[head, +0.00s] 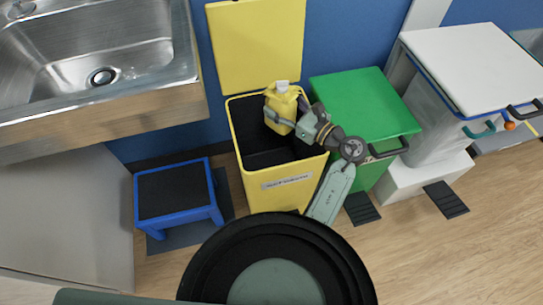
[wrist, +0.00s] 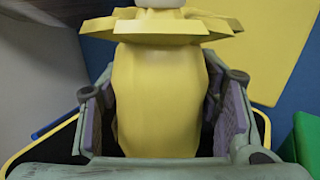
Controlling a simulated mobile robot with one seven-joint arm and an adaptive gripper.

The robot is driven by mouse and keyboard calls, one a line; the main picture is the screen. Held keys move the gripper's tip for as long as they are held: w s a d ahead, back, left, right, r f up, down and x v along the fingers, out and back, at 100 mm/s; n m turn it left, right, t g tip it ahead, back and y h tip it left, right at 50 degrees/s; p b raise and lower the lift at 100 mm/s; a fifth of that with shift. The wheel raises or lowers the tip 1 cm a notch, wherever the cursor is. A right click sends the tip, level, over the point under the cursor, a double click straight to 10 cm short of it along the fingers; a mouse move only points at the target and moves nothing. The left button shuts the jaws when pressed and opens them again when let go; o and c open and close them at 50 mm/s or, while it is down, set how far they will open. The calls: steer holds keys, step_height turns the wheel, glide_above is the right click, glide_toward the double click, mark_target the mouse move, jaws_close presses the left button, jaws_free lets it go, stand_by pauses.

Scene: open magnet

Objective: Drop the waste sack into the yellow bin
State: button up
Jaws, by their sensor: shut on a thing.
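The waste sack (head: 281,108) is yellow with a white top, and it stands upright in my grip. In the wrist view the sack (wrist: 160,90) fills the middle, with a jaw pressed on each side. My gripper (head: 281,121) is shut on it, and the arm reaches in from the right. The yellow bin (head: 282,181) has its lid (head: 257,45) raised against the blue wall. The sack is over the bin's dark opening, toward the back right. The bin's rim also shows at the lower left of the wrist view. The head view does not clearly show the sack's height above the rim.
A green bin (head: 360,95) with a shut lid stands close on the right. A white-lidded bin (head: 478,60) is farther right. A blue step stool (head: 175,196) stands left of the yellow bin, below a steel sink (head: 130,50).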

steer(key=shift+f, duration=0.7)
steer(key=o, duration=1.5)
steer(key=v, duration=1.2)
steer(key=shift+d, duration=0.15)
